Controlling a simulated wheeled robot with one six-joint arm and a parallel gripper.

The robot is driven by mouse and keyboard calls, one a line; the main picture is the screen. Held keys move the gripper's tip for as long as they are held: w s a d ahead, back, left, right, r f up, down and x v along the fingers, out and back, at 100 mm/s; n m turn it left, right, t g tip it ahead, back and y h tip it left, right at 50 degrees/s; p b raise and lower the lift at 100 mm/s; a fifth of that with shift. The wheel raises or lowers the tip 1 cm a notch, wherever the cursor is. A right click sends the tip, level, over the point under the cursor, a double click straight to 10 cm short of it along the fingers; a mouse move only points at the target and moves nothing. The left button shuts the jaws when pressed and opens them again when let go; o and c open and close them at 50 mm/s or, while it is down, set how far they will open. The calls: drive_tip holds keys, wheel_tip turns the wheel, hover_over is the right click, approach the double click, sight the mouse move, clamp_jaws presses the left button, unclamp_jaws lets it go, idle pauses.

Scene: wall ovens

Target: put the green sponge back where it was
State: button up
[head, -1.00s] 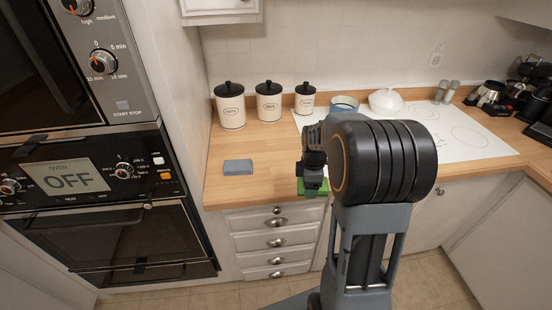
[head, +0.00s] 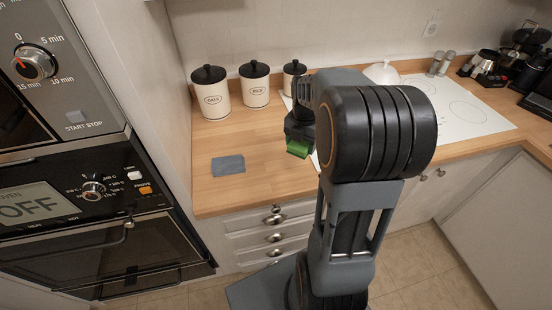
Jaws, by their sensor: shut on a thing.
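The green sponge (head: 298,149) is held in my gripper (head: 299,139) over the wooden counter, in front of the smallest canister. The gripper is shut on it, and my arm hides part of the gripper and the counter to the right. I cannot tell how high the sponge is above the counter. A blue-grey sponge-like block (head: 228,166) lies flat on the counter (head: 262,180) to the left of the gripper.
White canisters with black lids (head: 211,92) stand along the back wall. A white cooktop (head: 465,108) with shakers (head: 440,64) is to the right. The wall oven (head: 120,195) borders the counter on the left. The counter around the blue-grey block is clear.

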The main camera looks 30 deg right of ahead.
drive_tip(key=p, duration=0.1)
hover_over(277, 166)
wheel_tip(277, 166, down, 7)
drive_tip(key=shift+s+r, duration=0.1)
wheel_tip(277, 166, down, 2)
drive_tip(key=shift+a+f+p, duration=0.1)
drive_tip(key=shift+a+p, duration=0.05)
drive_tip(key=shift+p, duration=0.3)
drive_tip(key=shift+f, duration=0.6)
drive_tip(key=shift+f, duration=0.1)
drive_tip(key=shift+f, duration=0.1)
drive_tip(key=o, duration=0.9)
